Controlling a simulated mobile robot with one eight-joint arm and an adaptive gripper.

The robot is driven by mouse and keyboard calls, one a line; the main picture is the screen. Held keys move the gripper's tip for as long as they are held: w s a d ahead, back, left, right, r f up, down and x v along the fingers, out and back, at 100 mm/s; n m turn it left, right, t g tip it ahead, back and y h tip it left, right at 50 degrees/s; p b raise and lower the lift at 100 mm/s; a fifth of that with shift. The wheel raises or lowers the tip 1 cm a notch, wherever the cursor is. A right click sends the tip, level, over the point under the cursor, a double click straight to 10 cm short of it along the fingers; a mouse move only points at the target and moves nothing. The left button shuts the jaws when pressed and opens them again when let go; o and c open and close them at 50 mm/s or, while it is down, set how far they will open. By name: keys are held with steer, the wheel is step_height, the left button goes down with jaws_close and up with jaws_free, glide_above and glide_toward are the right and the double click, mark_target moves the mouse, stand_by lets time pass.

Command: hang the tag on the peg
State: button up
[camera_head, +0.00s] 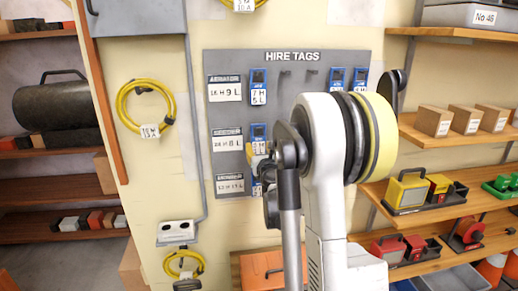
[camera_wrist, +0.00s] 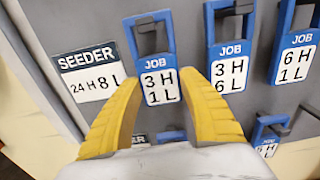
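My gripper (camera_wrist: 159,80) has its yellow fingers on either side of a blue-framed tag (camera_wrist: 160,88) reading "JOB 3H 1L". The tips lie close to the tag's side edges; I cannot tell whether they press on it. The tag's loop is around a dark peg (camera_wrist: 147,28), beside the "SEEDER 24H 8L" label (camera_wrist: 91,72). In the head view, my gripper (camera_head: 257,158) is at the left part of the grey "HIRE TAGS" board (camera_head: 320,57), partly hidden by my arm. Bare pegs (camera_head: 285,74) show in the top row.
Tags reading "3H 6L" (camera_wrist: 229,68) and "6H 1L" (camera_wrist: 295,58) hang to the right; another tag (camera_wrist: 268,140) is lower down. In the head view, a "7H 5L" tag (camera_head: 258,87) hangs above my gripper. Shelves (camera_head: 450,130) with boxes stand at the right.

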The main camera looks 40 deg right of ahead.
steer(key=shift+r, duration=0.15)
stand_by(0.5)
steer(key=shift+r+p, duration=0.55)
steer(key=shift+r, duration=0.15)
steer(key=shift+s+a, duration=0.1)
steer(key=shift+s, duration=0.05)
steer(key=shift+v, duration=4.15)
steer(key=w+a+f+n+t+y, duration=0.1)
steer(key=w+a+f+n+y, duration=0.1)
steer(key=a, duration=0.9)
steer(key=w+a+f+n+t+y, duration=0.1)
steer(key=w+a+f+n+y, duration=0.1)
steer(key=a, duration=1)
steer(key=w+a+f+n+y, duration=0.2)
steer(key=w+a+y, duration=0.2)
steer(key=a, duration=0.8)
steer(key=shift+w+a+f+t+y, duration=0.15)
steer(key=shift+a+f+t+y, duration=0.2)
steer(key=shift+y, duration=0.45)
steer(key=shift+d, duration=0.1)
